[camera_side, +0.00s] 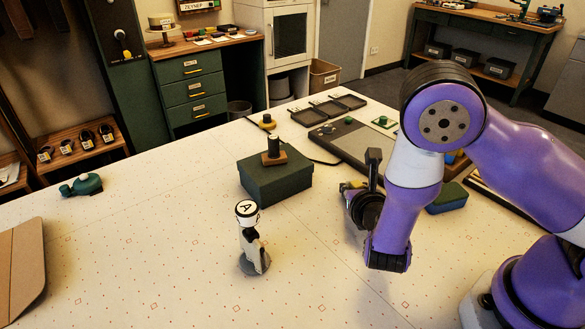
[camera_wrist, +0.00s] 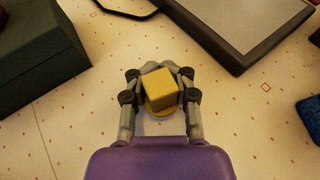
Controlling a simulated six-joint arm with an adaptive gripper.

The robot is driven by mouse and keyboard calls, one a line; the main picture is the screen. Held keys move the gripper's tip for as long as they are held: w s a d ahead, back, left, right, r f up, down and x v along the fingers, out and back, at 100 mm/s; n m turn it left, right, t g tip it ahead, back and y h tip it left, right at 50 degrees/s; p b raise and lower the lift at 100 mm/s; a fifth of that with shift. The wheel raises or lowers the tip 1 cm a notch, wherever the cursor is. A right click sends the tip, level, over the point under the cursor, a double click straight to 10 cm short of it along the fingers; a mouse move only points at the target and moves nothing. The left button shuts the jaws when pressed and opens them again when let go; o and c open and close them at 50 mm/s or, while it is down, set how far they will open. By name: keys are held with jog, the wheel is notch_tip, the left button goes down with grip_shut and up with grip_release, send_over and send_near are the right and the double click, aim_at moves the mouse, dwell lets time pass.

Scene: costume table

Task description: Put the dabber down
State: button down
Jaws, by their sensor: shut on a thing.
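The dabber (camera_wrist: 162,88) looks like a yellow block above a rounder, yellowish lower part. In the wrist view it sits between the two fingers of my gripper (camera_wrist: 160,92), which is shut on it. In the side view my gripper (camera_side: 352,190) is low over the table, right of the dark green box, and only a bit of yellow shows at its fingers. My own wrist hides most of the dabber there. I cannot tell whether its underside touches the table (camera_side: 190,235).
A dark green box (camera_side: 275,182) carries a stamp-like piece (camera_side: 273,152). A white figure marked A (camera_side: 249,235) stands in front. A grey-topped board (camera_side: 358,143) lies behind my gripper, a blue sponge (camera_side: 447,197) to its right.

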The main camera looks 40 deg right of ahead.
jog(key=c, duration=0.6)
grip_release()
jog(key=shift+f, duration=0.1)
jog(key=shift+c, duration=0.2)
